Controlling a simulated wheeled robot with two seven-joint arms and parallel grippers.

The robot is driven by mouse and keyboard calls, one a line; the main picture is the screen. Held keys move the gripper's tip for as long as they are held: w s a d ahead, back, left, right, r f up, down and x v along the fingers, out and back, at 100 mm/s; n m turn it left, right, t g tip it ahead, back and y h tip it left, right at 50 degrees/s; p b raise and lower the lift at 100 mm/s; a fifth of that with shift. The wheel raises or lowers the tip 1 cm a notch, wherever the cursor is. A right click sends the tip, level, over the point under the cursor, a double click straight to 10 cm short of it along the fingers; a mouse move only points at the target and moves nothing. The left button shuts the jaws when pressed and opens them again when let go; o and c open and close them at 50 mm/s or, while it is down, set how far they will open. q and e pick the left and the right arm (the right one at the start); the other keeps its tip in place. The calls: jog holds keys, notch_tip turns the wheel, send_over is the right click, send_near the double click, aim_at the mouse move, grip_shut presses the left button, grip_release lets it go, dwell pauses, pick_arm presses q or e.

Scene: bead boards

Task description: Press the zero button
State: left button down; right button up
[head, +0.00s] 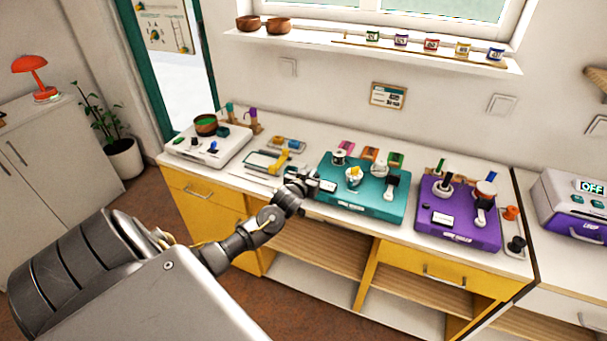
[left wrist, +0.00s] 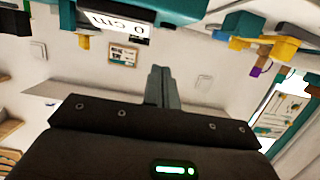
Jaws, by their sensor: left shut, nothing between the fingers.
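A teal board (head: 362,205) lies on the counter and carries a small white display (head: 327,186) at its left. My left gripper (head: 312,182) is beside the board's left edge, close to the display. In the left wrist view its fingers (left wrist: 162,88) are together and empty, with their tips a little apart from the display in the picture. I cannot make out a button marked zero; the arm and gripper may hide it. My right gripper is not in view.
A purple board (head: 460,232) with posts lies right of the teal one. A white board (head: 208,147) with a bowl lies left. A tray with a yellow piece (head: 280,161) lies behind my gripper.

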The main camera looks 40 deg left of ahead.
pick_arm(q)
jog(key=v, duration=0.5)
jog(key=shift+s+r+b, duration=0.2)
jog(key=shift+s+b, duration=0.1)
jog(key=shift+b, duration=0.05)
dwell(0.4)
